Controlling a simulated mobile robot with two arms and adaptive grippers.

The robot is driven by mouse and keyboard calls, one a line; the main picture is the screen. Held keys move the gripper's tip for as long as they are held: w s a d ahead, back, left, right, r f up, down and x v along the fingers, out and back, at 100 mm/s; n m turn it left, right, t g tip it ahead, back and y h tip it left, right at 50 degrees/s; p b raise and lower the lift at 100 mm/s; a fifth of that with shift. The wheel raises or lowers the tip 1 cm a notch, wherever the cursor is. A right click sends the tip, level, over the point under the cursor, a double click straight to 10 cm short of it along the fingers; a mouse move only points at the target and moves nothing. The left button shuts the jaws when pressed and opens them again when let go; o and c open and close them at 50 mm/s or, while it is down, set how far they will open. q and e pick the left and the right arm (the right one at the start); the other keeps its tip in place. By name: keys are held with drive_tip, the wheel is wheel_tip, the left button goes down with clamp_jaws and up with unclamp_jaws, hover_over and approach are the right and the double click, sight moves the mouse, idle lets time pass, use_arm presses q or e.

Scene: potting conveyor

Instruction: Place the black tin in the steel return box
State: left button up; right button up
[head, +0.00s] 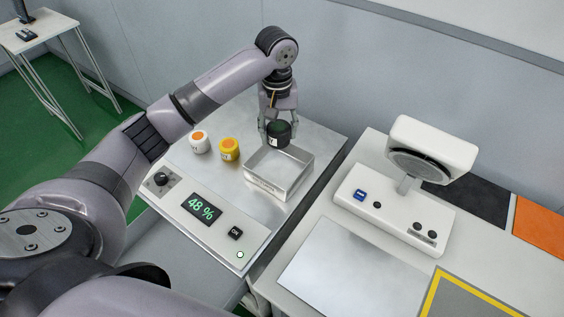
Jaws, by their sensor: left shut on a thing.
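The black tin (279,134) is held in my left gripper (278,127), whose fingers are shut around it. The tin is above the back part of the steel return box (283,180), an open square box with low metal walls. The box stands on the right side of a steel plate. The tin's lower part overlaps the box's back rim in this view, so its exact height over the box is hard to tell. The visible inside of the box looks empty. My right gripper is not in view.
A white tin with an orange lid (201,146) and a yellow tin (229,150) stand left of the box. A control panel (205,208) reading 48 % is in front. A white device (398,205) with a round-faced head stands on the right table.

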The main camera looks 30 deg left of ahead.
use_arm(q)
hover_over(279, 172)
wheel_tip(279, 172, down, 8)
drive_tip(key=shift+r+p, duration=0.1)
drive_tip(key=shift+p, duration=0.35)
drive_tip(key=shift+f, duration=2.7)
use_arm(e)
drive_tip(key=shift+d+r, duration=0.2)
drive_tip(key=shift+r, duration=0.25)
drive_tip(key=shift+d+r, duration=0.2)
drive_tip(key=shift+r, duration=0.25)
use_arm(q)
drive_tip(key=shift+p, duration=0.3)
drive_tip(key=o, duration=1)
drive_tip(key=shift+f, duration=0.1)
drive_tip(key=shift+o, duration=1.1)
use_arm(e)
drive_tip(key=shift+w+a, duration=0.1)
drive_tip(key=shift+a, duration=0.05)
use_arm(q)
wheel_tip(279, 172, up, 12)
drive_tip(key=shift+f+b, duration=0.2)
drive_tip(key=shift+b, duration=0.9)
drive_tip(key=shift+r, duration=0.4)
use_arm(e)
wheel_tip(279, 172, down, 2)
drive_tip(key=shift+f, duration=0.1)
